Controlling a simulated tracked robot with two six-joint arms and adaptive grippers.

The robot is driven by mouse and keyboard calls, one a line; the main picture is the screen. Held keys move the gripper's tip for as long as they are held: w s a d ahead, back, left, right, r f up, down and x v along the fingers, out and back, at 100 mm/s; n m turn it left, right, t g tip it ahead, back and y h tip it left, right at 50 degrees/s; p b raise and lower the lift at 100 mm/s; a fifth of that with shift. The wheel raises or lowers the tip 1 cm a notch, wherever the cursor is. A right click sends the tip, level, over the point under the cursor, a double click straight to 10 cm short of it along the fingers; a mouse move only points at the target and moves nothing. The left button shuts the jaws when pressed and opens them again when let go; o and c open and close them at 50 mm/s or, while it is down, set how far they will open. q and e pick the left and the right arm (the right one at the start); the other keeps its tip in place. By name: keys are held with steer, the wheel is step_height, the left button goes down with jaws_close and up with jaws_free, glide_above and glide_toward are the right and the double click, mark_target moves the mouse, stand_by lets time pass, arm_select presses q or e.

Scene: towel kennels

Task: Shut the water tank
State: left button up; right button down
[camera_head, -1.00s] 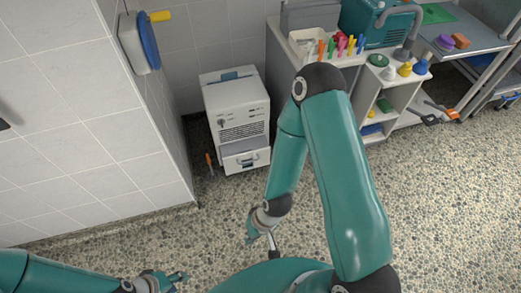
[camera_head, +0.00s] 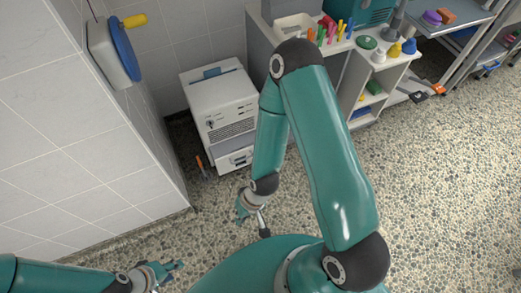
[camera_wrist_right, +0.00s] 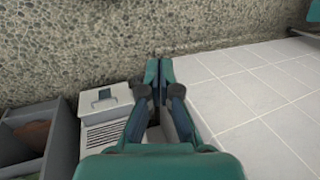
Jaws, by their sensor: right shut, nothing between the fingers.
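The water tank (camera_head: 235,159) is a pale drawer with a handle, low in the front of a white boxy machine (camera_head: 213,92). It seems to stick out slightly; my right arm hides its right side. In the right wrist view the tank (camera_wrist_right: 107,99) and the machine's vented front (camera_wrist_right: 100,138) lie left of the fingers. My right gripper (camera_head: 241,212) is shut and empty, pointing down in front of the tank and apart from it. It also shows in the right wrist view (camera_wrist_right: 158,68). My left gripper (camera_head: 172,275) is low at the left, far from the tank, fingers apparently apart.
A tiled wall corner (camera_head: 190,205) stands left of the machine. A small orange-handled tool (camera_head: 200,165) is beside the machine. A white shelf unit (camera_head: 352,100) with bottles and pens stands to the right. The pebbled floor (camera_head: 440,190) is clear at the right.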

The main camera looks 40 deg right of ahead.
steer(key=w+d+f+m+t+h+b, duration=0.1)
steer(key=w+d+f+m+t+b, duration=0.25)
steer(key=w+f+b, duration=0.45)
steer(key=w+d+f+m+t+h+b, duration=0.1)
steer(key=w+d+f+m+t+b, duration=0.3)
steer(key=f, duration=0.6)
steer(key=w+d+f+m+t+h+b, duration=0.1)
steer(key=w+d+f+m+b, duration=0.1)
steer(key=w+d+f+b, duration=0.5)
steer(key=w+d+f+m+t+h+b, duration=0.2)
steer(key=d+f+m+t+h+b, duration=0.5)
steer(key=d+f+b, duration=0.8)
steer(key=w+d+f+m+t+y+b, duration=0.1)
steer(key=w+d+m+b, duration=0.1)
steer(key=w, duration=1.1)
steer(key=shift+d+f+y+b, duration=0.15)
steer(key=shift+d+y+b, duration=0.35)
steer(key=shift+d, duration=0.7)
steer(key=shift+w, duration=0.15)
